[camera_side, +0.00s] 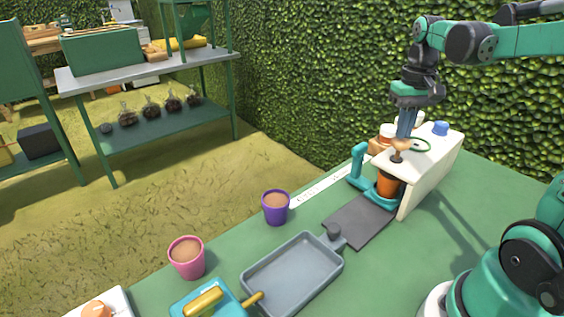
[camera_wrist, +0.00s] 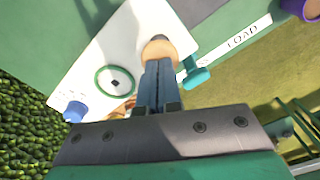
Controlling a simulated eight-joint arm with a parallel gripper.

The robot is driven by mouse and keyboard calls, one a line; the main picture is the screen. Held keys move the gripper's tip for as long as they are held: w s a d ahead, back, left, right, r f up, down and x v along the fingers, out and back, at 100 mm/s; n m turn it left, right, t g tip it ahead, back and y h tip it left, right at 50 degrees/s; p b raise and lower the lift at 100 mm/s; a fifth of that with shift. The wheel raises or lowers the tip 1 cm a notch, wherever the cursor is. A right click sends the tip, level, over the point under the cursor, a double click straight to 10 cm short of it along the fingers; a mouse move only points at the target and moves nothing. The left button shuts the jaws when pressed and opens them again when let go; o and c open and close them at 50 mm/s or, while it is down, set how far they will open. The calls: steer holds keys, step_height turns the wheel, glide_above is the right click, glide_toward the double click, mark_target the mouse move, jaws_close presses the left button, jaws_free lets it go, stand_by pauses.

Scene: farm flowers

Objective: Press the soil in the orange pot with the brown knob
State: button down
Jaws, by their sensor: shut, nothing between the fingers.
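The brown knob (camera_side: 401,146) stands on top of the white press housing (camera_side: 432,162), above the orange pot (camera_side: 387,186). The pot sits in a teal holder under the housing's near-left end. Its soil is hidden from both views. My gripper (camera_side: 404,136) is shut and empty, pointing down with its fingertips right at the top of the knob. In the wrist view the shut fingers (camera_wrist: 156,66) overlap the edge of the knob (camera_wrist: 159,48). I cannot tell whether they touch it.
A blue knob (camera_side: 440,128) and a green ring (camera_side: 419,145) are on the housing top. A teal handle (camera_side: 357,162) stands at its left. A purple pot (camera_side: 275,207), a pink pot (camera_side: 187,258) and a grey tray (camera_side: 334,262) stand on the green table.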

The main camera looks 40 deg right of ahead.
steer(key=shift+f, duration=1.2)
steer(key=shift+r, duration=2)
steer(key=shift+r, duration=0.1)
steer(key=shift+r, duration=2.95)
steer(key=a+f+n+t, duration=0.3)
steer(key=a+f, duration=0.2)
steer(key=a, duration=0.3)
steer(key=w+a+f+n+t, duration=0.1)
steer(key=a+f+n+t, duration=0.2)
steer(key=a, duration=0.6)
steer(key=shift+f+t, duration=0.6)
steer(key=shift+f, duration=0.25)
